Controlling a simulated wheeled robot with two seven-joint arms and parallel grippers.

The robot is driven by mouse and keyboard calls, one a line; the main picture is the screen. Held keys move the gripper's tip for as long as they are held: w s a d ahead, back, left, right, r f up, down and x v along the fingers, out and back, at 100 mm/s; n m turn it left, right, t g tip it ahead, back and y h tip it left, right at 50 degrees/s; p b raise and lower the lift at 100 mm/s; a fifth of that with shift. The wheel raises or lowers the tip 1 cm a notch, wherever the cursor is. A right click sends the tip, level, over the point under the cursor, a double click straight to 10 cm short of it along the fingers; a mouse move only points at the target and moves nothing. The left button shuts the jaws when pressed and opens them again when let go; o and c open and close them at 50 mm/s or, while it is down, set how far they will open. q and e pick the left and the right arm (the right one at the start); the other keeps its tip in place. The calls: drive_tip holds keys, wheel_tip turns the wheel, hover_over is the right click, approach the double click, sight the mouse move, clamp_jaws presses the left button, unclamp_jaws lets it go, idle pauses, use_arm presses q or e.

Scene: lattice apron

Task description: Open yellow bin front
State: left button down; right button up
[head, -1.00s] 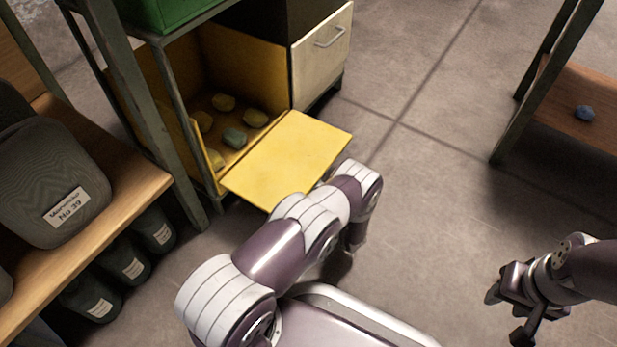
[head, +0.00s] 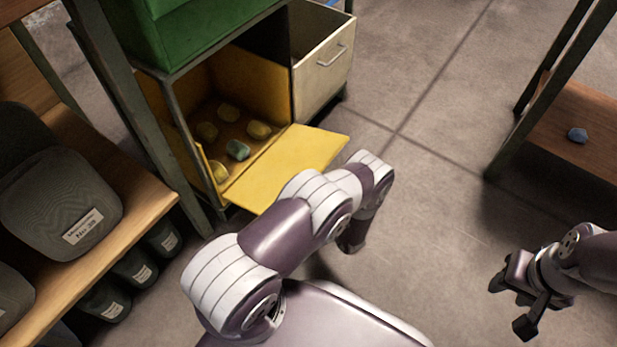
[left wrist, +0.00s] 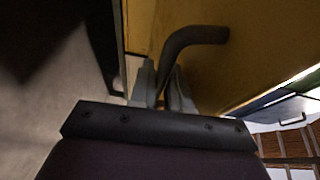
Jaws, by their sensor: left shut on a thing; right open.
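The yellow bin's front (head: 290,170) is hinged down and tilted outward, so the yellow bin (head: 262,82) stands open at the rack's lower level. Several stone-like lumps lie inside, mostly yellowish with one blue-green lump (head: 237,150). In the left wrist view, my left gripper (left wrist: 163,88) is shut on a dark bent handle (left wrist: 203,36) against the yellow front. In the head view my own arm hides this gripper and the handle. My right gripper (head: 513,302) is open and empty above the floor at the lower right.
A green bin (head: 215,30) sits above the yellow one. A cream bin (head: 325,65) with a grey handle stands beside it. A shelf (head: 115,245) with dark labelled containers is at left. Another shelf (head: 583,115) at right holds a blue lump (head: 577,135). The middle floor is clear.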

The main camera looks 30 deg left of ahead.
use_arm(q)
drive_tip(key=c, duration=1.4)
unclamp_jaws()
drive_tip(key=shift+c, duration=0.2)
drive_tip(key=shift+s+d, duration=0.1)
drive_tip(key=shift+d, duration=0.15)
drive_tip(key=p+v, duration=0.3)
drive_tip(key=v, duration=0.9)
drive_tip(key=shift+p, duration=0.4)
drive_tip(key=shift+f, duration=0.15)
